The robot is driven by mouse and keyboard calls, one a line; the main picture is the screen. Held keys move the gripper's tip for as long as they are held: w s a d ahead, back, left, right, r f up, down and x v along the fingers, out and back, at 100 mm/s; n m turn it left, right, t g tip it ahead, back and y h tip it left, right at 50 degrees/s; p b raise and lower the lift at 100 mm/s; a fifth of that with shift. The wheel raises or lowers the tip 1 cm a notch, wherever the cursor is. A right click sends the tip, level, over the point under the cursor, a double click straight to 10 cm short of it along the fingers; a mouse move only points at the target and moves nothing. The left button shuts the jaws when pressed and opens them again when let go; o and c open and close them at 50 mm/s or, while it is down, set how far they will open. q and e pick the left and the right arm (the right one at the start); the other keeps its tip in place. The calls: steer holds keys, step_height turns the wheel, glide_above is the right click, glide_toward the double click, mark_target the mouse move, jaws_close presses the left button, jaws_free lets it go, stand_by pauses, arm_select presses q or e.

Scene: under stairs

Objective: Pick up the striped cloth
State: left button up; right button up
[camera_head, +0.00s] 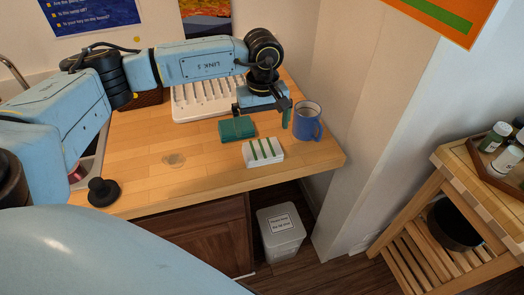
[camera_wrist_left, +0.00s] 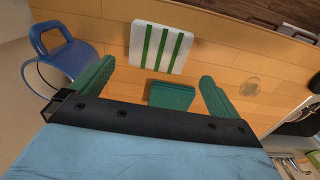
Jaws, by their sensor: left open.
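The striped cloth (camera_head: 263,152) is a folded white block with green stripes, lying flat near the front edge of the wooden counter. It also shows in the left wrist view (camera_wrist_left: 160,47), beyond the fingertips. My left gripper (camera_head: 262,112) is open and empty above the counter, behind the striped cloth and apart from it. In the left wrist view its green fingers (camera_wrist_left: 157,76) are spread wide. A plain dark green folded cloth (camera_head: 237,128) lies just behind and left of the striped one; in the wrist view it is between the fingers (camera_wrist_left: 171,95). My right gripper is out of view.
A blue mug (camera_head: 307,121) stands close on the right of the cloths. A white drying rack (camera_head: 199,100) is behind, against the wall. The counter (camera_head: 210,177) is clear in front.

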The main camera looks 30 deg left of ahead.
mark_target(262, 148)
arm_select(q)
step_height(262, 148, down, 9)
steer(key=shift+s+r+p, duration=0.1)
steer(key=shift+p, duration=0.35)
steer(key=c, duration=0.6)
